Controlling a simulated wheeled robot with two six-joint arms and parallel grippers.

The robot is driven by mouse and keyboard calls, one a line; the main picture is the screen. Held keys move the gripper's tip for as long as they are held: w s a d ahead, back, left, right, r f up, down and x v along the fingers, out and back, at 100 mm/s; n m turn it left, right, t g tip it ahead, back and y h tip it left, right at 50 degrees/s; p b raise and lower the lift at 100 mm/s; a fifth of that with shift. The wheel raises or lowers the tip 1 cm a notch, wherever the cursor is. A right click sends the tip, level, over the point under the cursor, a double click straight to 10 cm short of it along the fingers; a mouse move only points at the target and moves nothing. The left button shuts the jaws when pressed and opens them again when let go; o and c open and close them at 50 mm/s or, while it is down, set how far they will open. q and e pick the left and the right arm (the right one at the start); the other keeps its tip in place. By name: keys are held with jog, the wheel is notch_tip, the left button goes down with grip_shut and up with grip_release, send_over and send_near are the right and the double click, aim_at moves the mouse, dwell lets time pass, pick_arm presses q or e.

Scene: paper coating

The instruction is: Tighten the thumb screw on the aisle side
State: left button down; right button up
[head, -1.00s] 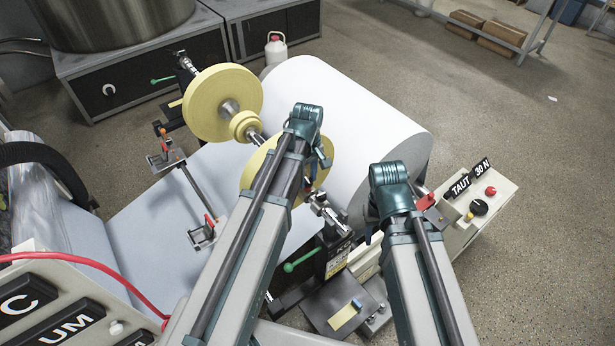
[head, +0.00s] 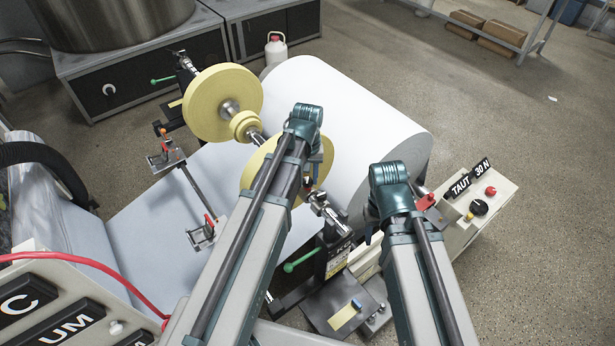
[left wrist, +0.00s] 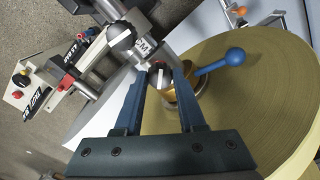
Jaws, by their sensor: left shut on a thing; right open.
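The aisle-side yellow roll (head: 262,170) sits on the shaft and also fills the right of the left wrist view (left wrist: 262,100). Beside it are a brass-coloured collar (left wrist: 186,84) and a lever with a blue ball (left wrist: 235,57). In the head view my left arm hides most of this grip. My right gripper (head: 372,235) is open beside the large white roll; its fingers are partly hidden.
The large white roll (head: 335,105) lies just behind my arms. A control box (head: 480,215) labelled TAUT 30 N stands at right. A second yellow roll (head: 212,100) is at the shaft's far end. Open floor lies at the right.

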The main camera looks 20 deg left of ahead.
aim_at(307, 180)
pick_arm(q)
jog(key=m, duration=0.5)
jog(key=shift+m, duration=2.4)
jog(key=c, duration=0.5)
grip_release()
notch_tip(307, 180, up, 14)
jog(key=p, duration=1.4)
